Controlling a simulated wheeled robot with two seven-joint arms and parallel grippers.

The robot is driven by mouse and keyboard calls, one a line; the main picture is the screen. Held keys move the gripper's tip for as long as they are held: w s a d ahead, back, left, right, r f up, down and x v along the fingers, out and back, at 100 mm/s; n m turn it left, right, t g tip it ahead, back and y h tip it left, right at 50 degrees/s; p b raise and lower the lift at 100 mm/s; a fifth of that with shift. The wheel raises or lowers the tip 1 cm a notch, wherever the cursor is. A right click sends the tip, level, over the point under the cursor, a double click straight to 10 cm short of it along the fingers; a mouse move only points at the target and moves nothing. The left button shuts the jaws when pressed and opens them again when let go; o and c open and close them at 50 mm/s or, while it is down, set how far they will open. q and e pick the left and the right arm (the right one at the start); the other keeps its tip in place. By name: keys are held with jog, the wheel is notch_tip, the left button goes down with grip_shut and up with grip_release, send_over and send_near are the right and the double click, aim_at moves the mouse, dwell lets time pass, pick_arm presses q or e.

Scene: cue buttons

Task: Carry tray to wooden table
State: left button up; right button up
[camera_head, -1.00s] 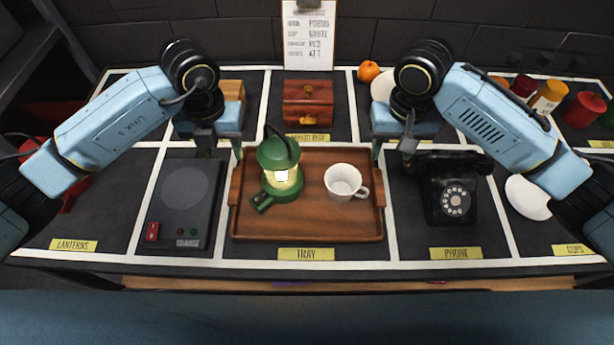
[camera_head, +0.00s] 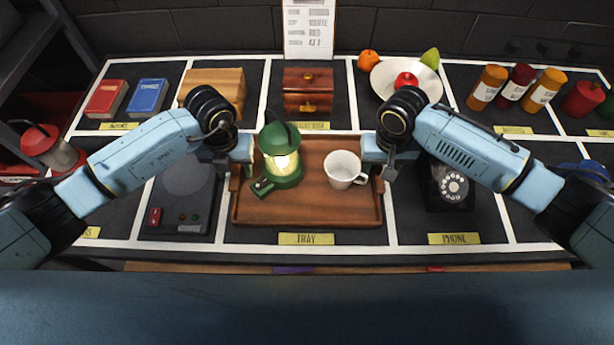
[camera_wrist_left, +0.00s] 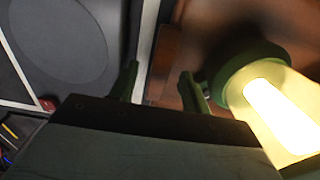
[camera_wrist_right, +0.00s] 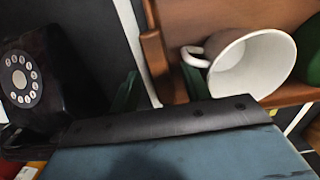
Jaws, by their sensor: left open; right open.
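The brown wooden tray (camera_head: 307,214) lies on the dark bench behind the TRAY label. On it stand a lit green lantern (camera_head: 283,165), left of centre, and a white cup (camera_head: 343,169), right of centre. My left gripper (camera_head: 235,172) is open at the tray's left end; in the left wrist view its fingers (camera_wrist_left: 158,88) stand either side of the tray's edge, with the lantern close by. My right gripper (camera_head: 378,172) is open at the right end; in the right wrist view its fingers (camera_wrist_right: 160,88) stand either side of the tray's end handle, close to the cup. No wooden table is clearly visible.
A black phone (camera_head: 449,187) stands right of the tray, and a dark charging pad (camera_head: 183,200) left of it. Behind are a wooden chest (camera_head: 308,92), a plate of fruit (camera_head: 385,85) and several bottles. A red lantern (camera_head: 48,148) is at far left.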

pick_arm(q)
jog(key=shift+f, duration=1)
pick_arm(e)
jog(key=shift+f, duration=0.95)
pick_arm(q)
grip_shut()
pick_arm(e)
grip_shut()
pick_arm(q)
jog(key=shift+r, duration=0.1)
